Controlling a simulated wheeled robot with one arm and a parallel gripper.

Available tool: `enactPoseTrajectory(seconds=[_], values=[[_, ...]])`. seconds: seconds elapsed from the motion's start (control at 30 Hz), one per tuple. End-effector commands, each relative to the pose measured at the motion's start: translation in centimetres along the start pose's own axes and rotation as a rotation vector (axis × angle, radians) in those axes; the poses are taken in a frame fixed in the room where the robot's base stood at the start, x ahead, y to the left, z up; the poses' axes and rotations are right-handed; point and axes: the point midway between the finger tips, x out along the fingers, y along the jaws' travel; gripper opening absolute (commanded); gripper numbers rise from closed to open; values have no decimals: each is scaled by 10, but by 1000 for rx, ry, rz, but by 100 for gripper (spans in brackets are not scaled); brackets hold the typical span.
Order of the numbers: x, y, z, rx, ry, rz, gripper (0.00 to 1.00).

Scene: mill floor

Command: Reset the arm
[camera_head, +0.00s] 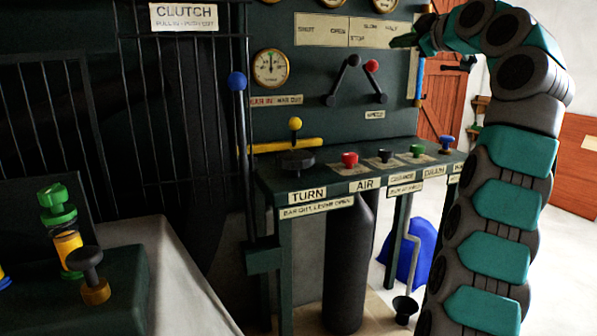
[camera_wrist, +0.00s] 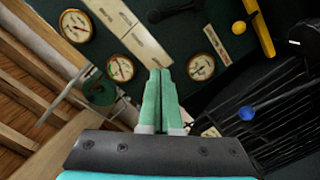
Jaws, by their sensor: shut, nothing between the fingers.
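My arm rises on the right side of the head view and bends left at the top.
A console (camera_head: 330,180) with red, black, green and blue knobs stands below the panel. A blue-knobbed clutch lever (camera_head: 237,82) stands upright beside a barred guard (camera_head: 110,120). Green and black knobs (camera_head: 85,257) stand front left. An orange-brown door (camera_head: 445,95) is behind my arm.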

Motion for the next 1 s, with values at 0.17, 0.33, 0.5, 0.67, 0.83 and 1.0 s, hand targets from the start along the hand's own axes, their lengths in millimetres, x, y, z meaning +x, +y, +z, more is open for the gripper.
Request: enactPoseTrajectory(seconds=[0.17, 0.33, 0.5, 0.67, 0.83, 1.0], values=[[5, -7, 3, 69, -20, -36, 0], [10, -18, 8, 153, -50, -81, 0], [15, -42, 12, 268, -104, -151, 0], [15, -83, 20, 407, -193, -240, 0], [8, -137, 30, 535, -310, -329, 0], [-11, -197, 44, 641, -447, -405, 0]])
